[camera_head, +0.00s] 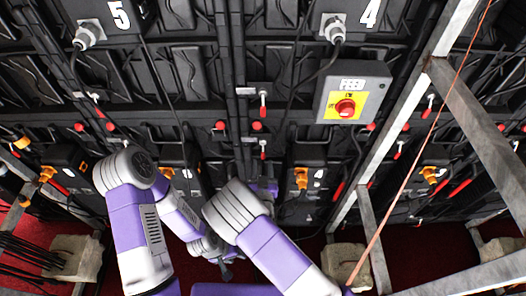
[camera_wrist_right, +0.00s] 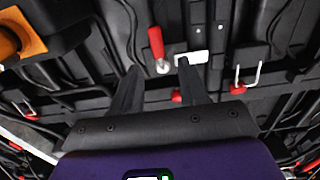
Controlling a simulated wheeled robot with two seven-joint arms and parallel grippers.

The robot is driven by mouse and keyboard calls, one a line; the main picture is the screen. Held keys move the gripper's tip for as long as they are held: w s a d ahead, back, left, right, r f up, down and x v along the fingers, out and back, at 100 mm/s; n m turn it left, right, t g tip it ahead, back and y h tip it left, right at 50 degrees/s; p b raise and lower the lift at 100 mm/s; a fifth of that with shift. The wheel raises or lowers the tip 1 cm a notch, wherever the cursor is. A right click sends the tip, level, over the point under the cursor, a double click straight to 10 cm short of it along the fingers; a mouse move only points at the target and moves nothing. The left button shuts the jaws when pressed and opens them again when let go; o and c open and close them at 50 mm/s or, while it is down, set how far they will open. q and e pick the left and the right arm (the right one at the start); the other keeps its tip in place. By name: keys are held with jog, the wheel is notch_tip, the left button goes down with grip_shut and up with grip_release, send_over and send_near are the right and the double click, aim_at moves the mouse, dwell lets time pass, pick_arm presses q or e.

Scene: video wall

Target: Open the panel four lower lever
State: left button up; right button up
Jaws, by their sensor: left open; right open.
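The lower lever of panel four, a small lever with a red handle and a pale metal pivot, hangs in the head view (camera_head: 263,154) below the number 4 panel area. In the right wrist view the lever (camera_wrist_right: 156,42) shows just beyond and between my fingertips, with no visible contact. My right gripper (camera_wrist_right: 159,69) is open and empty, pointed at the lever. In the head view it is mostly hidden behind my arm, only its purple body showing. My left gripper (camera_head: 225,271) is open, low in the middle, away from the levers.
Another red lever (camera_head: 263,103) sits above. A grey box with a red knob on yellow (camera_head: 346,108) is right of it. Orange connectors (camera_head: 300,178) sit lower on the panels. A metal frame (camera_head: 400,120) stands at right, with stone blocks (camera_head: 346,266) on the red floor.

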aim_at(263, 154)
jog(key=w, duration=0.6)
jog(key=shift+w+f, duration=0.1)
jog(key=shift+w, duration=0.1)
grip_shut()
